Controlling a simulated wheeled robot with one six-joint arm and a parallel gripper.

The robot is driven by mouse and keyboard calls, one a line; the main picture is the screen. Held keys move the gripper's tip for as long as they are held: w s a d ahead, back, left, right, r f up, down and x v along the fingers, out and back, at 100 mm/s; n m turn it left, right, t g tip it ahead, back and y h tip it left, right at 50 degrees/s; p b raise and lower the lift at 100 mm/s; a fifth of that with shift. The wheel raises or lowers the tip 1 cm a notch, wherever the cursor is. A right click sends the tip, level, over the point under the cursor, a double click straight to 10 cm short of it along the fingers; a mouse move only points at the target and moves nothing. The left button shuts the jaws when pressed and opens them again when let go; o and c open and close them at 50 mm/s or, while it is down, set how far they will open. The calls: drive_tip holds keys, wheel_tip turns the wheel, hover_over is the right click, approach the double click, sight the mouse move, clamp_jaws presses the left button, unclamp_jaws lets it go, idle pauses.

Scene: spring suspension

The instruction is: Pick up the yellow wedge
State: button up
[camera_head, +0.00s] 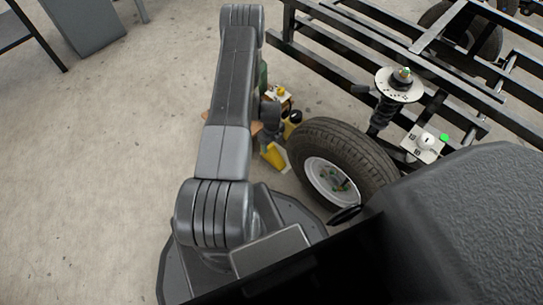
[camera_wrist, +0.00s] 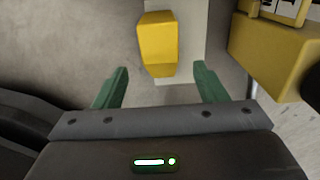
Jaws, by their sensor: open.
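The yellow wedge (camera_wrist: 158,44) shows in the upper middle of the wrist view, on or against a pale grey surface. My gripper (camera_wrist: 160,80) is open, with its two green fingers spread apart. The wedge lies just beyond the fingertips, roughly centred between them, and nothing is held. In the head view a yellow piece (camera_head: 275,156) shows beside the wheel, below the end of my arm; I cannot tell if it is the same wedge. My gripper is mostly hidden behind the arm there.
A larger yellow block (camera_wrist: 276,55) stands at the right in the wrist view, close to the right finger. In the head view a tyre (camera_head: 350,150) stands right of my arm, before a black metal frame (camera_head: 345,75) with a spring strut (camera_head: 383,112).

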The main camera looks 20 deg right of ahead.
sight(271, 148)
wheel_tip(271, 148, down, 3)
drive_tip(key=shift+f+b, duration=0.1)
drive_tip(key=shift+b, duration=0.3)
clamp_jaws()
drive_tip(key=shift+r, duration=0.2)
